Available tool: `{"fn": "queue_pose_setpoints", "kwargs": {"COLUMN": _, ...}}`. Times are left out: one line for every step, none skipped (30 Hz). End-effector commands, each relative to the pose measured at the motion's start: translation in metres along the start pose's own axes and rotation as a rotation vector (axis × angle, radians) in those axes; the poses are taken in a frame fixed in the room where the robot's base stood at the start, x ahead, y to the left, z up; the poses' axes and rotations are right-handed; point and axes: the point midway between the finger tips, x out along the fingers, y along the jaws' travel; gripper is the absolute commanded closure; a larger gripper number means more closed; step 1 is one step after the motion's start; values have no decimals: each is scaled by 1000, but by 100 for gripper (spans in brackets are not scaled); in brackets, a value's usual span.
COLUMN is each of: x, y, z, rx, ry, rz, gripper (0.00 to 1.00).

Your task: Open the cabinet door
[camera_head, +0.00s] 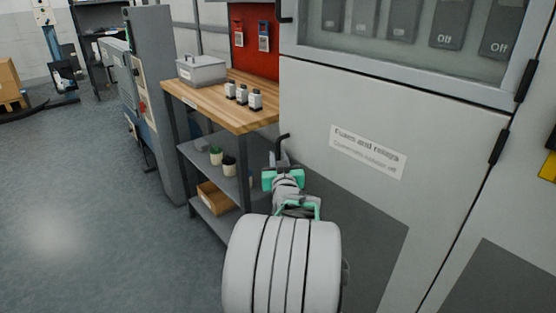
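The grey cabinet has a lower door (390,120) with a label (367,151) that reads "Fuses and relays". This door looks shut, flush with the cabinet front. A black handle (283,138) stands at its left edge. My gripper (279,158) is at this handle, just below its upper end. My arm, grey with green parts, reaches up to it from the bottom of the view. The fingers are small and partly hidden by my wrist, so I cannot tell whether they touch or grip the handle.
Above is a windowed cabinet section (410,62) with switches. Black hinges (499,147) are on the door's right side. Left of the cabinet stands a wooden-topped workbench (205,100) with a grey box (202,70) and small bottles (242,94). Open floor (80,200) lies at left.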

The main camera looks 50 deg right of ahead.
Motion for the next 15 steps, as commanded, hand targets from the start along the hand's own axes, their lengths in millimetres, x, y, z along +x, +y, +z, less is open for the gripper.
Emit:
{"fn": "queue_pose_setpoints", "kwargs": {"x": 0, "y": 0, "z": 0, "rx": 0, "ry": 0, "rz": 0, "gripper": 79}}
{"fn": "queue_pose_setpoints", "kwargs": {"x": 0, "y": 0, "z": 0, "rx": 0, "ry": 0, "rz": 0, "gripper": 80}}
{"fn": "queue_pose_setpoints", "kwargs": {"x": 0, "y": 0, "z": 0, "rx": 0, "ry": 0, "rz": 0, "gripper": 83}}
{"fn": "queue_pose_setpoints", "kwargs": {"x": 0, "y": 0, "z": 0, "rx": 0, "ry": 0, "rz": 0, "gripper": 86}}
{"fn": "queue_pose_setpoints", "kwargs": {"x": 0, "y": 0, "z": 0, "rx": 0, "ry": 0, "rz": 0, "gripper": 88}}
{"fn": "queue_pose_setpoints", "kwargs": {"x": 0, "y": 0, "z": 0, "rx": 0, "ry": 0, "rz": 0, "gripper": 91}}
{"fn": "queue_pose_setpoints", "kwargs": {"x": 0, "y": 0, "z": 0, "rx": 0, "ry": 0, "rz": 0, "gripper": 94}}
{"fn": "queue_pose_setpoints", "kwargs": {"x": 0, "y": 0, "z": 0, "rx": 0, "ry": 0, "rz": 0, "gripper": 96}}
{"fn": "queue_pose_setpoints", "kwargs": {"x": 0, "y": 0, "z": 0, "rx": 0, "ry": 0, "rz": 0, "gripper": 100}}
{"fn": "queue_pose_setpoints", "kwargs": {"x": 0, "y": 0, "z": 0, "rx": -1, "ry": 0, "rz": 0, "gripper": 100}}
{"fn": "queue_pose_setpoints", "kwargs": {"x": 0, "y": 0, "z": 0, "rx": -1, "ry": 0, "rz": 0, "gripper": 100}}
{"fn": "queue_pose_setpoints", "kwargs": {"x": 0, "y": 0, "z": 0, "rx": -1, "ry": 0, "rz": 0, "gripper": 100}}
{"fn": "queue_pose_setpoints", "kwargs": {"x": 0, "y": 0, "z": 0, "rx": -1, "ry": 0, "rz": 0, "gripper": 100}}
{"fn": "queue_pose_setpoints", "kwargs": {"x": 0, "y": 0, "z": 0, "rx": -1, "ry": 0, "rz": 0, "gripper": 100}}
{"fn": "queue_pose_setpoints", "kwargs": {"x": 0, "y": 0, "z": 0, "rx": -1, "ry": 0, "rz": 0, "gripper": 100}}
